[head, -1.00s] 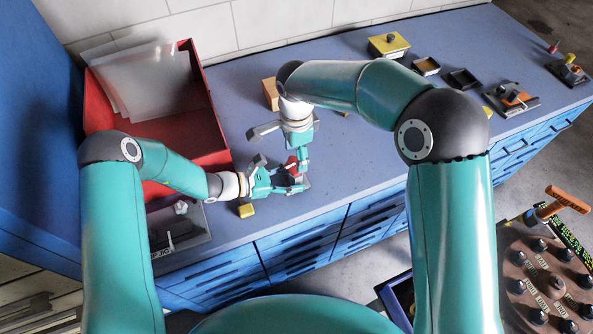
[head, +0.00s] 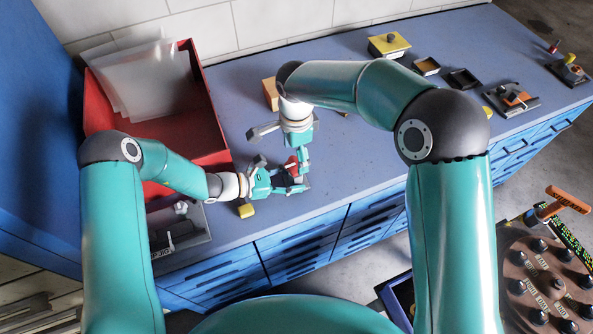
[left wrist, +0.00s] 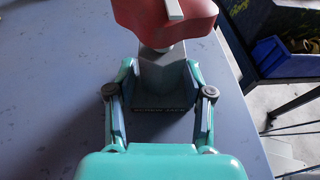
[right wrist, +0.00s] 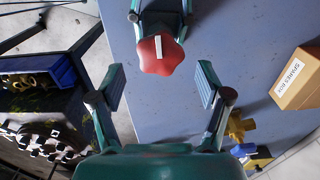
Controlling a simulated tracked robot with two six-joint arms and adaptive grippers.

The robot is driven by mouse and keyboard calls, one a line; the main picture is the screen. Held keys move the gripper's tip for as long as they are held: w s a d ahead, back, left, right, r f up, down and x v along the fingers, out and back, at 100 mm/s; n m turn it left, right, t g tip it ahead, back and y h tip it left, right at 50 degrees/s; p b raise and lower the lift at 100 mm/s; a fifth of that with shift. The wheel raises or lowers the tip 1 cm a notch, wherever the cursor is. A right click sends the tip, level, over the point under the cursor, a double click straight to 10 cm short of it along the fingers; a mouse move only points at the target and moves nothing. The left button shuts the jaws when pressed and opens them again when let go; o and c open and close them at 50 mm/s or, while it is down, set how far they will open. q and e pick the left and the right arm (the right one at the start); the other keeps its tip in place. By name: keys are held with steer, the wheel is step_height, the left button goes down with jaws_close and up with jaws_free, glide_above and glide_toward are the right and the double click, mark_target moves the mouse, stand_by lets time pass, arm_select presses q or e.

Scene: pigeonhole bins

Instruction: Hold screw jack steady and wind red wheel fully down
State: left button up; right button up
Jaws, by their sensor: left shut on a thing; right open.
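The grey screw jack (left wrist: 160,75) stands on the blue bench on a base plate lettered with its name. My left gripper (head: 283,182) is shut on the jack's body, a finger on each side in the left wrist view. The red lobed wheel (left wrist: 165,22) sits on top, with a short light stem between it and the body. The wheel also shows in the right wrist view (right wrist: 160,58), with a white stripe. My right gripper (right wrist: 162,85) is open, its fingers apart and just short of the wheel in that picture. In the head view the grippers partly hide the jack.
A red bin (head: 215,125) with clear sheets stands on the left. A tan spares box (right wrist: 297,82) stands behind the right arm. Several small trays and fixtures line the bench's right part.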

mark_target(296, 163)
steer(key=shift+f, duration=0.1)
steer(key=shift+f, duration=1.6)
steer(key=n, duration=0.6)
steer(key=shift+n, duration=0.3)
steer(key=n, duration=0.7)
